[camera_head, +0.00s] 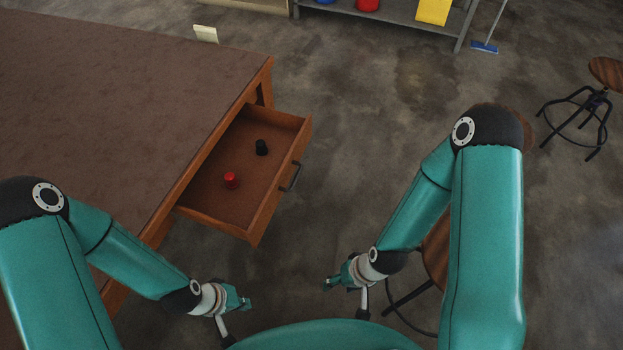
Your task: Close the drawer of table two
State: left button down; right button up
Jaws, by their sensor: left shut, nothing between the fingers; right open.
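The table (110,90) with a brown top and wooden frame fills the left of the head view. Its drawer (205,205) is pulled out toward the right. A dark handle (290,177) is on the drawer's front. A red object (231,180) and a black object (261,147) stand inside the drawer. My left gripper (244,304) is shut and empty, below the drawer in the picture and apart from it. My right gripper (328,285) is open and empty, below and right of the drawer, touching nothing that I can see.
A stool (607,72) stands at the right. Another stool (436,250) is partly hidden behind my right arm. A grey shelf (400,14) and a blue broom (484,47) are at the back. The floor (370,130) right of the drawer is clear.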

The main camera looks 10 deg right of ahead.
aim_at(244, 212)
jog(key=z, duration=0.45)
jog(key=k, duration=1.15)
jog(key=u, duration=0.55)
jog(key=i, duration=1)
